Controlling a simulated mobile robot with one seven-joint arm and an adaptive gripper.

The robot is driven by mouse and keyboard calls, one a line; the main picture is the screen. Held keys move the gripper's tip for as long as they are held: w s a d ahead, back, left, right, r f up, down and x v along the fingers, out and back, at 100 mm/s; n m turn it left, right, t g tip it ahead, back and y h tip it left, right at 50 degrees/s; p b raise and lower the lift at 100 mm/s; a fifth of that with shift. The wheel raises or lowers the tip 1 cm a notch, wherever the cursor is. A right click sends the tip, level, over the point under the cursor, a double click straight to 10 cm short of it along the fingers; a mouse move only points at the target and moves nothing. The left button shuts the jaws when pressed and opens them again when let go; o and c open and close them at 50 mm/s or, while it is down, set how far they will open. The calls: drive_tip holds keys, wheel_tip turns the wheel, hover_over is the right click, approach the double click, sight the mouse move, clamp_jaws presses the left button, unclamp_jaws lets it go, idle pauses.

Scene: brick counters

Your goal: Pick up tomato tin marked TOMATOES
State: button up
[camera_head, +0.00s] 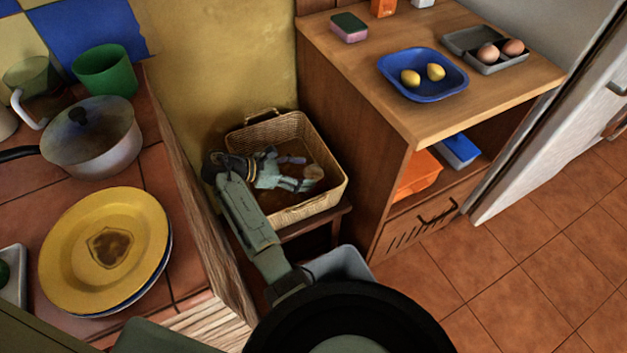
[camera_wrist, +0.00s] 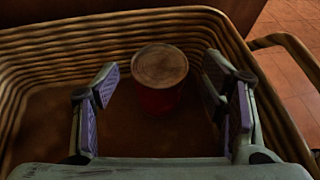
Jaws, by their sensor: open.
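A tin (camera_wrist: 160,88) with a brownish round top and a dark red side stands upright inside a wicker basket (camera_wrist: 60,50) in the wrist view. No lettering on it can be read. My gripper (camera_wrist: 160,90) is open, with one purple-padded finger on each side of the tin in the picture and gaps between. In the head view my gripper (camera_head: 298,172) reaches down into the basket from the left.
The basket stands on a low wooden stand between a tiled counter with a pot (camera_head: 92,140) and yellow plate (camera_head: 105,250), and a wooden cabinet (camera_head: 400,120) bearing a blue dish (camera_head: 423,90). The basket's walls and handle (camera_wrist: 290,55) surround my fingers closely.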

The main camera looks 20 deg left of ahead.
drive_tip(key=p+x, duration=0.1)
drive_tip(key=x, duration=0.6)
drive_tip(key=shift+w+d+f, duration=0.15)
drive_tip(key=shift+d, duration=0.05)
drive_tip(key=c, duration=1.4)
